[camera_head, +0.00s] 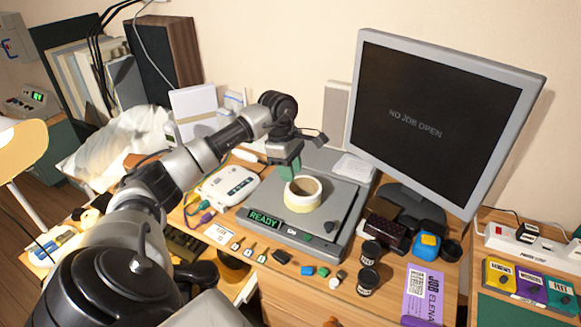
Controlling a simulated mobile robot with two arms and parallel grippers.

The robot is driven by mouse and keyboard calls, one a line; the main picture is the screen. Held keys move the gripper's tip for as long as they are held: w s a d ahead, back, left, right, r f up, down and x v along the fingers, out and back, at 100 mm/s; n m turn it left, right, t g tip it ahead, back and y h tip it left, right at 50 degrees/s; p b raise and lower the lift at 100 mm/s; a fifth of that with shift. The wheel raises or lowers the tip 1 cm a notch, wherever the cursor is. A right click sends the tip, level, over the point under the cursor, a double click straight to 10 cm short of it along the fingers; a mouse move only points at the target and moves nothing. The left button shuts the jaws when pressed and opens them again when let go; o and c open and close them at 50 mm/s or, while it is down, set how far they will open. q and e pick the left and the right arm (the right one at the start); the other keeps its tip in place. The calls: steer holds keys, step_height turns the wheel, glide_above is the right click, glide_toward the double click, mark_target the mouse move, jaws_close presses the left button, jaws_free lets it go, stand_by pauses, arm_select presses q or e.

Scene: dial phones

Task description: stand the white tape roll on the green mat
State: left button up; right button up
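The white tape roll (303,205) lies flat, its hole facing up, on the grey device with the READY display. My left gripper (290,172) points down at the roll's back left rim. Its green-tipped fingers are at or just above the rim. I cannot tell whether they touch it or how far apart they are. A dark green mat (500,312) shows at the bottom right on the right-hand desk, partly cut off by the frame edge. My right gripper is not in view.
The grey device (345,195) stands on the wooden desk. A large monitor (435,115) and two small dark jars (369,265) stand between it and the mat. Coloured boxes (528,287) and a power strip (525,240) lie behind the mat. Small items lie along the desk's front.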

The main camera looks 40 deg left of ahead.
mark_target(297, 196)
arm_select(q)
steer(key=f+b, duration=0.1)
steer(key=f, duration=0.1)
steer(key=d+f+b, duration=0.1)
steer(key=f+b, duration=0.1)
steer(key=f, duration=0.1)
steer(key=f+b, duration=0.2)
steer(key=f, duration=0.1)
steer(key=shift+w+d, duration=0.25)
steer(key=shift+d, duration=0.05)
steer(key=c, duration=0.5)
steer(key=shift+o, duration=0.2)
steer(key=shift+r+p, duration=1.75)
steer(key=shift+r, duration=0.75)
